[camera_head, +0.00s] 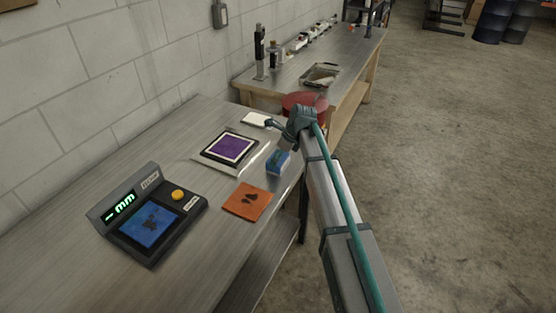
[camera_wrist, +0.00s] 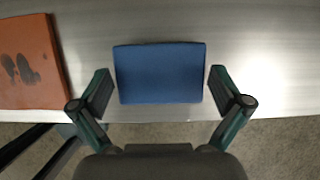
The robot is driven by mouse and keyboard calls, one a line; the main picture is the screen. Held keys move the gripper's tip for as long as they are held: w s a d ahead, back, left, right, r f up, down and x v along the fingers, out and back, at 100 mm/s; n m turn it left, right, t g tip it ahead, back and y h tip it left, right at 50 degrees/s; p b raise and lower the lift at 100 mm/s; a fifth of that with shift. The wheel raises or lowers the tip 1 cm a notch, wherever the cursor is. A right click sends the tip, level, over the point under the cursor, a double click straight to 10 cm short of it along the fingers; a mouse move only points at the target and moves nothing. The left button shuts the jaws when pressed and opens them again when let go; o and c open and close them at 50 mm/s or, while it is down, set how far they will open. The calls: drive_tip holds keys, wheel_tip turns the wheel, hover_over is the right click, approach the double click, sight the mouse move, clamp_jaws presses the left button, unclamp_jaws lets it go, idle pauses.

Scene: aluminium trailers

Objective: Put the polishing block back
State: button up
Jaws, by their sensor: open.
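The polishing block, a blue block (camera_head: 278,162), rests on the bench top near its front edge. In the wrist view the same blue block (camera_wrist: 160,73) lies flat between my two spread fingers. My gripper (camera_wrist: 160,90) is open, with a finger to either side of the block and a visible gap on both sides. I cannot tell how high the fingertips are above the bench. A dark-framed pad with a purple centre (camera_head: 231,148) lies on the bench left of the block.
An orange cloth with dark marks (camera_head: 248,201) lies close to the block and shows at left in the wrist view (camera_wrist: 30,62). A gauge with a green display (camera_head: 148,215) stands farther left. A white item (camera_head: 256,119) and a red round object (camera_head: 304,101) are near the bench's far end.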

drive_tip(key=b+v, duration=0.2)
drive_tip(key=v, duration=0.9)
drive_tip(key=s+d+f+n+h, duration=0.1)
drive_tip(key=s+d+f+n, duration=0.3)
drive_tip(key=f, duration=0.3)
drive_tip(key=s+d+f+n, duration=0.3)
drive_tip(key=s+f, duration=0.2)
drive_tip(key=f, duration=0.3)
drive_tip(key=s+d+f+n+h, duration=0.1)
drive_tip(key=s+d+f+n, duration=0.3)
drive_tip(key=f, duration=0.3)
drive_tip(key=s+d+f+n+g+h, duration=0.1)
drive_tip(key=s+d+f+n, duration=0.3)
drive_tip(key=s+f+n, duration=0.3)
drive_tip(key=s+d+f+n+g+h, duration=0.1)
drive_tip(key=s+d+f+n, duration=0.35)
drive_tip(key=s, duration=0.45)
drive_tip(key=s+f+g, duration=0.3)
drive_tip(key=s+f, duration=0.6)
drive_tip(key=s, duration=0.5)
drive_tip(key=s+f+g, duration=0.3)
drive_tip(key=s+f, duration=0.6)
drive_tip(key=s, duration=0.5)
drive_tip(key=shift+s+a+f+g, duration=0.15)
drive_tip(key=shift+s+a+g, duration=0.05)
drive_tip(key=shift+s+g, duration=0.15)
